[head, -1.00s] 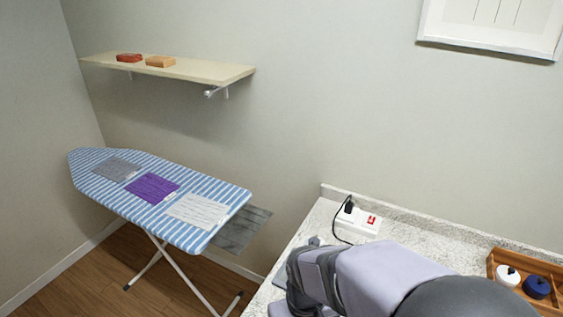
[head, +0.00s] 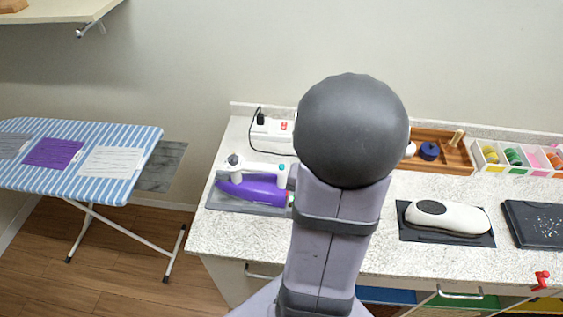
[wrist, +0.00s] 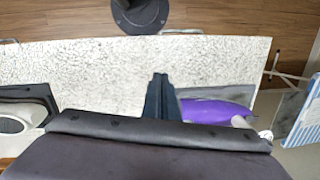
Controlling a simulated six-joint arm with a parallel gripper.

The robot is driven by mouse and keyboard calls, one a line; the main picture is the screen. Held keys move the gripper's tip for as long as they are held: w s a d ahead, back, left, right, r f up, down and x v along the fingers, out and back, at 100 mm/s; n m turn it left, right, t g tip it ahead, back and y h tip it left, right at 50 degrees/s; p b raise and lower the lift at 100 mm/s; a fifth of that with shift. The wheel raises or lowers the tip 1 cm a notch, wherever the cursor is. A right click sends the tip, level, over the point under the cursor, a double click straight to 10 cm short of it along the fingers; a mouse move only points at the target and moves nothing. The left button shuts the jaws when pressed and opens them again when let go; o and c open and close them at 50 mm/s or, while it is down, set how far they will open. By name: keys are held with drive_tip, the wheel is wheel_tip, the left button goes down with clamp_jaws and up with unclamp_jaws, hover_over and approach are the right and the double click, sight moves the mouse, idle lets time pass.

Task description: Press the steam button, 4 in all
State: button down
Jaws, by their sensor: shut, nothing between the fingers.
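A purple and white iron (head: 252,190) rests on a dark grey pad (head: 222,204) at the left of the counter. A small teal button (head: 282,168) shows at the right end of its white handle, and a dark round knob (head: 233,160) at the left end. I cannot tell which is the steam button. In the wrist view the purple body of the iron (wrist: 212,110) lies just right of my gripper (wrist: 160,77), partly hidden by my wrist. My gripper is shut and empty over the counter. In the head view my arm hides it.
A white power strip (head: 272,127) with a black plug stands behind the iron. A white device on a dark mat (head: 452,216), a wooden tray (head: 438,152) and a dark board (head: 535,224) are to the right. The ironing board (head: 95,160) stands left.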

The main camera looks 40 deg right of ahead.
drive_tip(key=w+d+r+m+t, duration=0.3)
drive_tip(key=w+d+m, duration=0.1)
drive_tip(key=d+m, duration=0.15)
wheel_tip(320, 180, up, 10)
drive_tip(key=m+t+y, duration=0.3)
drive_tip(key=m+t, duration=0.2)
drive_tip(key=m, duration=0.1)
hover_over(282, 166)
drive_tip(key=shift+s+d+r+n, duration=0.15)
drive_tip(key=shift+s+d+n, duration=0.1)
drive_tip(key=shift+s+d, duration=0.15)
wheel_tip(282, 166, down, 9)
drive_tip(key=b, duration=0.7)
idle(0.9)
drive_tip(key=shift+f+b, duration=0.3)
drive_tip(key=shift+f, duration=0.1)
